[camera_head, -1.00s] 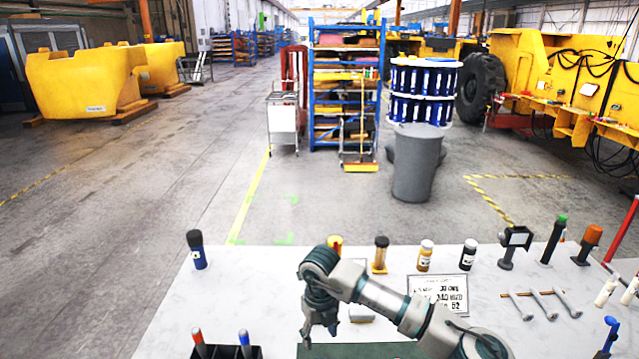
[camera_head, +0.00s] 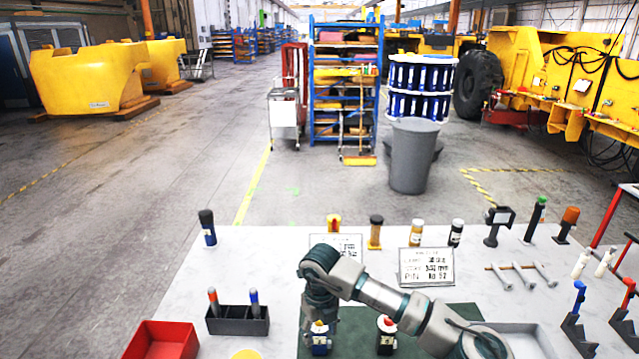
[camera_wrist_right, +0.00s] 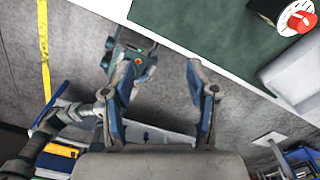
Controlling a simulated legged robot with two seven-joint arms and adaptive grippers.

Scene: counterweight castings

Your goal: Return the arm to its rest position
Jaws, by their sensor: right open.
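My right arm (camera_head: 380,297) enters the head view from the bottom right and bends down over the table. Its gripper is hard to make out there. In the wrist view the right gripper (camera_wrist_right: 163,70) is open. Its two fingers are apart with nothing between them. Beyond the fingers are grey floor and the table's edge, with the table top (camera_wrist_right: 172,9) at the upper right. My left gripper does not show in the head view. A grey jointed part shows at the lower left of the wrist view, and I cannot tell what it is.
Tools and bolts lie at the right.

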